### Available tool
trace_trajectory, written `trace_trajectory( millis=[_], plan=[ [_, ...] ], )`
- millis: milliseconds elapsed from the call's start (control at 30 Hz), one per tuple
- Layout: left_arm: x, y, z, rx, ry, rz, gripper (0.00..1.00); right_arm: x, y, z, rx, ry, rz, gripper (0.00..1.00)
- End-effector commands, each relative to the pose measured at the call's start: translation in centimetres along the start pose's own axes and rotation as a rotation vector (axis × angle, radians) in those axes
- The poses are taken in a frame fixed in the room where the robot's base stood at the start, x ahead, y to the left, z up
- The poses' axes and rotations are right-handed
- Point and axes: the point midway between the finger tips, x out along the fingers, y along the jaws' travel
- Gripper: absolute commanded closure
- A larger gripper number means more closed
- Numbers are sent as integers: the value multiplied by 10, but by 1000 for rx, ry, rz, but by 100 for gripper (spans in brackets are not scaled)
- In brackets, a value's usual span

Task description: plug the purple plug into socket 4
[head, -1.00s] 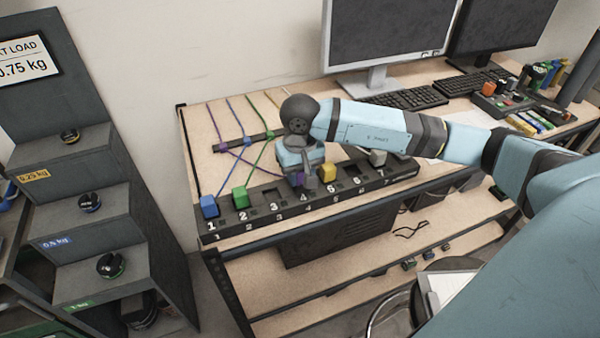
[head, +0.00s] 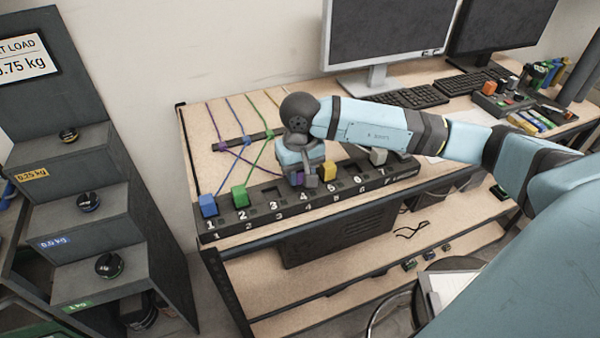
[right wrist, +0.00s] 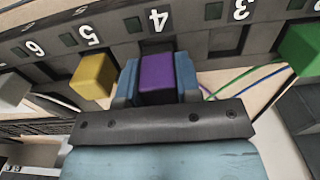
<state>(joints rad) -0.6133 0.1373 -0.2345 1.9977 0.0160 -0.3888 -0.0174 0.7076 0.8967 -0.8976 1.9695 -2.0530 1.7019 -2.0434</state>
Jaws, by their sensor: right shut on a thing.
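My right gripper (head: 304,180) is shut on the purple plug (right wrist: 158,78), which sits between its two fingers in the right wrist view. The plug is at the dark opening of socket 4 (right wrist: 155,46), in line with the number 4. I cannot tell whether it is seated or just above the opening. In the head view the plug (head: 299,178) is mostly covered by the gripper. The socket strip (head: 258,225) runs along the table's front edge. My left gripper is not in view.
A blue plug (head: 208,205) stands at socket 1, a green plug (head: 240,196) at 2, a yellow plug (head: 328,171) at 5 and a grey plug (head: 378,157) at 7. Sockets 3 and 6 look empty. Coloured cables cross the table behind. A monitor (head: 385,40) stands beyond my arm.

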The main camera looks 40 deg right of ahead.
Motion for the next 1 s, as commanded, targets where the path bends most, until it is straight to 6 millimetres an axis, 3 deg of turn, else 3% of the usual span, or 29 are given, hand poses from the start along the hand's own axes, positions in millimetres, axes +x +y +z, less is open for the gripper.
trace_trajectory(
  millis=[1000],
  plan=[
    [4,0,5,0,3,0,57,-1,0,0,0,1,0,92]
  ],
)
